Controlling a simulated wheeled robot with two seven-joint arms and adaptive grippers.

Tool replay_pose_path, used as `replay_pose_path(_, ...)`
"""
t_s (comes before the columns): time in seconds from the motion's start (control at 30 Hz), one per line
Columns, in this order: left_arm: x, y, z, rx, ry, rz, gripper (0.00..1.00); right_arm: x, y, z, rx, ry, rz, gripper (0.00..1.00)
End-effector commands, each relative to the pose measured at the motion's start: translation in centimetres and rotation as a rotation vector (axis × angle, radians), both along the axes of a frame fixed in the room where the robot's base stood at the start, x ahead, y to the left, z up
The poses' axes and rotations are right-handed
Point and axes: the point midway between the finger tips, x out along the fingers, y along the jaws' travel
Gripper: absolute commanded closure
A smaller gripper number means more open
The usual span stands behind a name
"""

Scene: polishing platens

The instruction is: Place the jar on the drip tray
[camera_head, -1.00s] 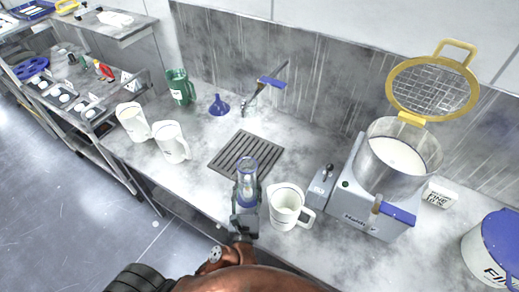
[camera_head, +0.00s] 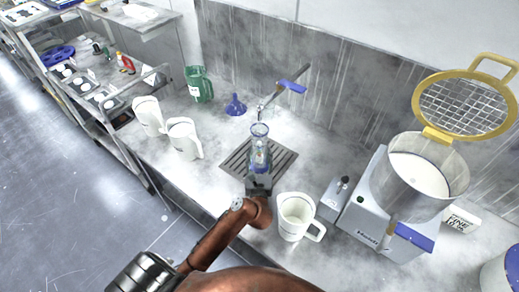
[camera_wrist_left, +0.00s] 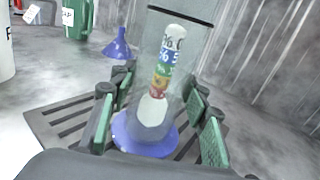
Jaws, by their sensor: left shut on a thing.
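The jar (camera_head: 260,142) is a clear cylinder with some blue on it and a coloured, numbered strip. It looks upright. My left gripper (camera_head: 259,174) is shut on it. In the left wrist view, the green finger pads of the gripper (camera_wrist_left: 157,124) lie on both sides of the clear jar (camera_wrist_left: 166,35), with its blue round part between them. The drip tray (camera_head: 284,160) is a dark slatted grate on the counter. The jar overlaps it in the head view; whether it touches the slats cannot be told. My right gripper is not in view.
A white mug-like pitcher (camera_head: 296,217) stands right of my left gripper, beside a grey machine (camera_head: 372,205) with a bowl. Two white pitchers (camera_head: 183,140) and a green jug (camera_head: 199,84) stand left. A tap (camera_head: 283,86) and blue funnel (camera_head: 236,105) are behind the tray.

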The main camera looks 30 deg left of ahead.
Motion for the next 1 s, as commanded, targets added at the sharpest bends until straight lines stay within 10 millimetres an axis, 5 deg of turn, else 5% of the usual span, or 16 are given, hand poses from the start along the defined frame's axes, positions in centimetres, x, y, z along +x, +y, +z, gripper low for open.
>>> replay_pose_path(0.23,3.2,2.1,0.2,0.004,-0.005,0.002,1.0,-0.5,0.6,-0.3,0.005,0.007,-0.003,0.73)
replay_pose_path(0.37,3.1,2.0,-1.4,0.001,-0.001,0.002,1.0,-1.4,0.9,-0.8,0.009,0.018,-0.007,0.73)
replay_pose_path(0.77,3.1,2.0,-1.7,0.001,-0.002,0.002,1.0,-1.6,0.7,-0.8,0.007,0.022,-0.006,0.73)
replay_pose_path(0.8,3.1,2.0,-1.7,0.001,-0.001,0.003,0.54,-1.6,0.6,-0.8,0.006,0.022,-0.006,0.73)
replay_pose_path(1.0,3.1,2.0,-1.7,0.001,-0.001,0.002,0.41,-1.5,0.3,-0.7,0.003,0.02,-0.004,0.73)
